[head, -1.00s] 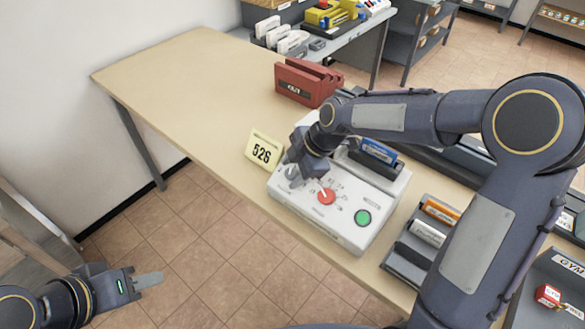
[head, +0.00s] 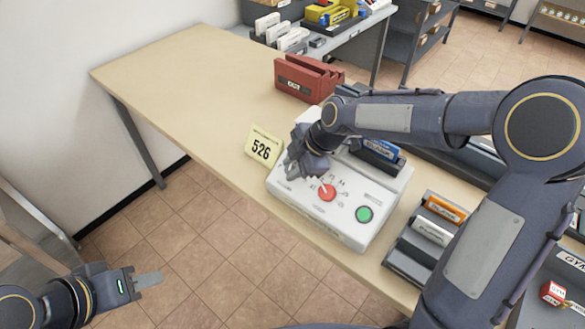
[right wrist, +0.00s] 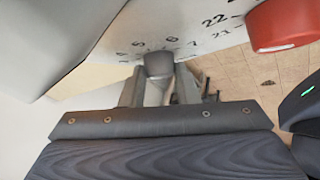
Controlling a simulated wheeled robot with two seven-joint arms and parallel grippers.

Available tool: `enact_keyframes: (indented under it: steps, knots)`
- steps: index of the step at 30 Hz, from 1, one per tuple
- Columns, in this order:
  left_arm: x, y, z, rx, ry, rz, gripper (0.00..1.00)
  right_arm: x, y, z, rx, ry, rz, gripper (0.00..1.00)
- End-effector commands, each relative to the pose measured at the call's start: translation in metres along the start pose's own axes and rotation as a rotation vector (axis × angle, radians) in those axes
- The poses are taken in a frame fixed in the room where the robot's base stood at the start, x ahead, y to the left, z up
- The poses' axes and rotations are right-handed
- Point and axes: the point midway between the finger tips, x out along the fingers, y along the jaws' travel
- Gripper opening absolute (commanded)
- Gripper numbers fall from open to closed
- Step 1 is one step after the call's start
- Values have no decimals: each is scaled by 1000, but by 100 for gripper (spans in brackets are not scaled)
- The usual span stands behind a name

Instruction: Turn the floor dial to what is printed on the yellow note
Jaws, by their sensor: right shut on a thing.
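The yellow note (head: 263,147) stands on the table and reads 526 in large digits; its smaller top line is too small to read. Beside it is a white control box (head: 335,228) with a red dial (head: 327,193), printed numbers around it and a green button (head: 364,214). My right gripper (head: 293,172) is at the box's left part. In the right wrist view it is shut on a grey knob (right wrist: 158,65), with digits such as 5, 6 and 7 near it. The red dial (right wrist: 285,25) is close by, with 22 printed beside it. My left gripper (head: 148,281) hangs over the floor, apart from everything; its jaw gap is unclear.
A dark red holder (head: 305,80) stands behind the box. A grey rack (head: 425,238) with orange and white cartridges is to the right. My right arm covers part of the table's right side. The table's far left (head: 180,75) is clear.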

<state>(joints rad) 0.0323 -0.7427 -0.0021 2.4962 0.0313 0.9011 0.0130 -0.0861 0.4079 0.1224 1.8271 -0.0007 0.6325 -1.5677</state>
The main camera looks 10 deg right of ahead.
Motion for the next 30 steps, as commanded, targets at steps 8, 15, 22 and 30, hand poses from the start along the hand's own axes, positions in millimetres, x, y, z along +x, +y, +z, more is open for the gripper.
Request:
enact_keyframes:
  steps: [8, 15, 22, 30]
  knots:
    - [45, -21, 23, 0, 0, 0, 36, 7, -5, 3, 122, 12, 156, 5]
    - [73, -33, 37, 0, 0, 0, 36, 6, -7, 2, 240, 24, 303, 5]
    - [93, -42, 47, 0, 0, 0, 36, 6, -8, 0, 326, 31, 411, 5]
    - [105, -48, 53, 0, 0, 0, 36, 3, -8, 0, 386, 35, 476, 5]
